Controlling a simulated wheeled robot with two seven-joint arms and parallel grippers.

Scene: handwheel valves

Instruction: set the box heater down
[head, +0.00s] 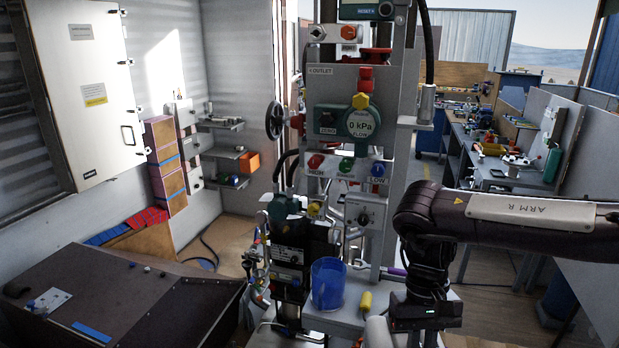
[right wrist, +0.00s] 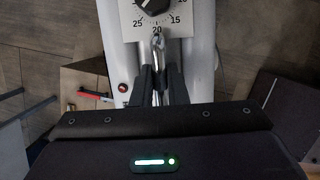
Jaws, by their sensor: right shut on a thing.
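The box heater (right wrist: 155,22) shows in the right wrist view as a pale box face with a black dial and printed numbers, partly cut off by the top edge. My right gripper (right wrist: 158,80) has its two dark fingers close together on a narrow metal part at the near edge of this face. The floor shows well below. In the head view my right arm comes in from the right and its wrist points down at the lower edge; the fingertips and the heater cannot be made out there. My left gripper is in neither view.
A valve and gauge stand (head: 340,90) rises in the middle, with a blue cup (head: 328,283) and a yellow-handled tool (head: 366,303) at its foot. A dark bench (head: 110,290) is at lower left. A workbench (head: 500,175) runs along the right behind my arm.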

